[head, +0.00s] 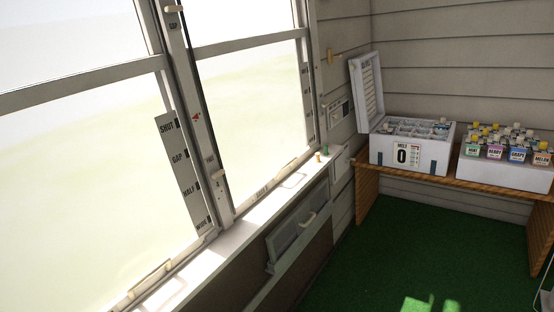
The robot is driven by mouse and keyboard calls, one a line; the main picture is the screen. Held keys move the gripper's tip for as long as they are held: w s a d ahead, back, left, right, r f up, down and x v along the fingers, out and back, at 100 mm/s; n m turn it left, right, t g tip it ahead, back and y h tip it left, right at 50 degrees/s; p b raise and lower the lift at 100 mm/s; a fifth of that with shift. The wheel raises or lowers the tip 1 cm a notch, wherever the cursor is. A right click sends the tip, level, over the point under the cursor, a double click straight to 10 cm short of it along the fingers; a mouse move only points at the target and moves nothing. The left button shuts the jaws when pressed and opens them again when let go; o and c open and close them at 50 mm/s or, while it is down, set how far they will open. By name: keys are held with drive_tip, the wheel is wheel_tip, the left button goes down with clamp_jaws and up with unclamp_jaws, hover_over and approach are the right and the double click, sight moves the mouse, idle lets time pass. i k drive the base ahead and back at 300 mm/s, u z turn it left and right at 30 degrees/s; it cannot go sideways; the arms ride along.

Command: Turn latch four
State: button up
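Two tall windows fill the left side, split by an upright post (190,95). A cream latch-like piece (174,9) sits high on the post, and a smaller cream piece (218,175) sits lower on it. A strip (183,172) beside the post reads SHUT, GAP, HALF and, less clearly, WIDE. A small red mark (196,117) is on the post. My gripper is not in view.
A sill (225,243) runs under the windows, with a handled panel (292,238) below. The green floor (420,245) before the bench is mostly clear.

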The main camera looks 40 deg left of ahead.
sight(216, 174)
drive_tip(key=u, duration=0.2)
drive_tip(key=i, duration=1.2)
drive_tip(key=u, duration=0.85)
drive_tip(key=i, duration=0.45)
drive_tip(key=u, duration=0.2)
drive_tip(key=k, duration=0.85)
drive_tip(key=u, duration=0.2)
drive_tip(key=i, duration=0.85)
drive_tip(key=z, duration=0.05)
